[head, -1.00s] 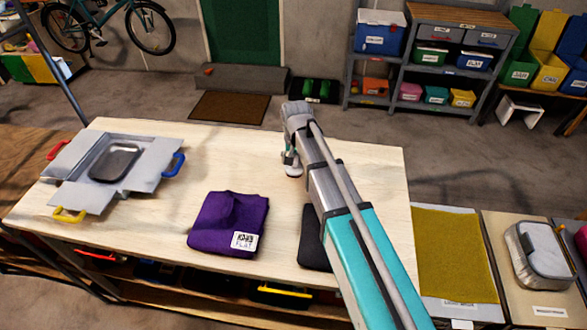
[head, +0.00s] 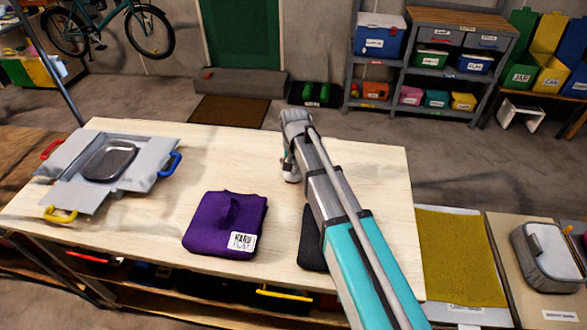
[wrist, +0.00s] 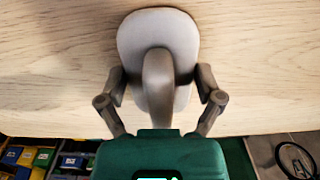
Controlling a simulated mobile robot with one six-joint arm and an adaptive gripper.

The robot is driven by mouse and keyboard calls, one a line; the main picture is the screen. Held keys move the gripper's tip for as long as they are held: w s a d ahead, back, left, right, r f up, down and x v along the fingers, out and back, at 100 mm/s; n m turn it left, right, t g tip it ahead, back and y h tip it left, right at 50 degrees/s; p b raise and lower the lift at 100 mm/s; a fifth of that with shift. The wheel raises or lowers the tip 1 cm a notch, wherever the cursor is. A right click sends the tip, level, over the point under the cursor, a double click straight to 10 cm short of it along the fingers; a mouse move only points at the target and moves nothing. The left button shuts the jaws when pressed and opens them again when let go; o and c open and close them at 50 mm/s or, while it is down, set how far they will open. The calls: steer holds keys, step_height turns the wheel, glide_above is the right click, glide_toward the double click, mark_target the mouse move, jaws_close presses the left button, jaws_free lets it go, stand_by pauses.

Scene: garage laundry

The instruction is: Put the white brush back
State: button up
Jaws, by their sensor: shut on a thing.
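The white brush (wrist: 130,35) shows in the wrist view as a pale oval body with a raised grey handle. My gripper (wrist: 158,85) is shut on it, with one finger on each side of the handle. In the head view, my gripper (head: 290,163) is over the far right part of the wooden table (head: 370,165). My arm hides most of the brush there, and only a small pale part shows below the fingers. I cannot tell whether the brush touches the tabletop.
A grey folding tray (head: 75,155) with a metal dish (head: 109,161) lies at the table's left. A purple folded cloth (head: 215,225) lies front centre. A dark flat item (head: 311,245) is partly behind my arm. The far middle of the table is clear.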

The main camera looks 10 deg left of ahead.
mark_target(295, 161)
steer(key=shift+f, duration=0.15)
steer(key=o, duration=0.7)
steer(key=shift+o, duration=0.2)
step_height(295, 161, up, 12)
steer(key=p, duration=1.2)
steer(key=shift+r, duration=0.2)
steer(key=shift+d, duration=0.15)
stand_by(0.5)
